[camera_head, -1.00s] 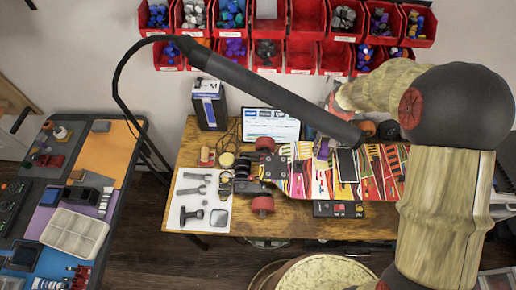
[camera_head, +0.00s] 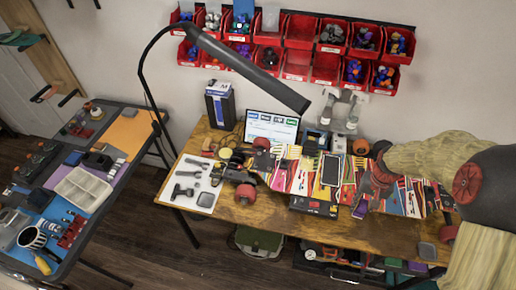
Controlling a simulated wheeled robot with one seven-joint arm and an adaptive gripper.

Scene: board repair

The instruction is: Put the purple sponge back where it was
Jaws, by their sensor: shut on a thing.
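A small purple block, which looks like the purple sponge (camera_head: 360,210), shows near the right half of the patterned skateboard deck (camera_head: 300,172). My gripper (camera_head: 365,200) is just above it, at the end of my arm coming in from the right. It is shut on the sponge and points down. The fingers are small and blend into the bright deck pattern behind them. I cannot tell whether the sponge touches the deck or hangs above it.
The wooden workbench (camera_head: 230,210) carries a monitor (camera_head: 270,130), a white tool mat (camera_head: 207,199) and a grey pad (camera_head: 428,251). A black lamp arm (camera_head: 250,70) crosses above. Red bins (camera_head: 297,65) line the wall. A side table (camera_head: 85,240) holds a pale divided tray (camera_head: 82,190).

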